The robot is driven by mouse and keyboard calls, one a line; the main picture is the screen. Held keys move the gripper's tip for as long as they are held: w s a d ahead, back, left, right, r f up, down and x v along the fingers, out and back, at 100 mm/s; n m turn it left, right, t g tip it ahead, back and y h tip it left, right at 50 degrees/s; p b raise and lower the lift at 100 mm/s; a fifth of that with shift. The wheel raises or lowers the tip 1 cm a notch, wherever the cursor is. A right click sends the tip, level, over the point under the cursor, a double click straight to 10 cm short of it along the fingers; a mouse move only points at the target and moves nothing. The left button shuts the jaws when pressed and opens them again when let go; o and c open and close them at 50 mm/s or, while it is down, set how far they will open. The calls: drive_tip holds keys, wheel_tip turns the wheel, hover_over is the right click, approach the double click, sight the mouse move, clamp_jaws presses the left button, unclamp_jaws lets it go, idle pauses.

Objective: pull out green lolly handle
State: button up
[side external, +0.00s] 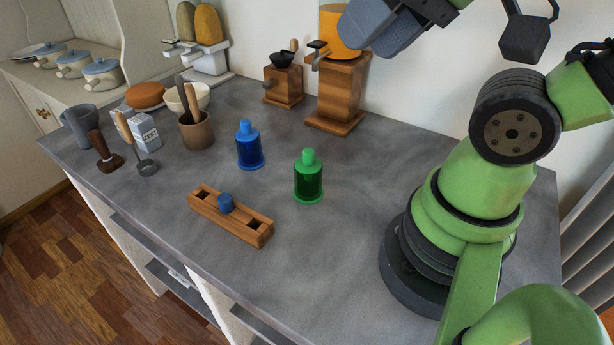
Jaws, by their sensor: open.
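The green lolly (308,178) stands upright on the grey counter near the middle of the side external view. It has a darker green see-through body and a lighter green handle (308,157) with a narrow knob, seated on top. A blue lolly (249,147) of the same shape stands to its left and farther back. My gripper (380,28) is at the top edge, partly cut off, well above the counter and apart from the green lolly. It is open, and nothing shows held in it.
A wooden block (231,219) with square holes and a blue peg (225,203) lies in front. Wooden grinders (339,88) stand at the back. A utensil cup (196,130) and other tools are at the left.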

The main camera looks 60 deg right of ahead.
drive_tip(key=w+d+f+n+g+h, duration=0.1)
drive_tip(key=w+d+f+n+g, duration=0.15)
drive_tip(key=w+g, duration=0.45)
drive_tip(key=n+g+h, duration=0.1)
drive_tip(key=n+g, duration=0.1)
drive_tip(key=g, duration=0.2)
approach(306, 150)
drive_tip(key=shift+x, duration=4.8)
clamp_jaws()
drive_tip(key=shift+r, duration=1)
drive_tip(key=shift+r, duration=1.4)
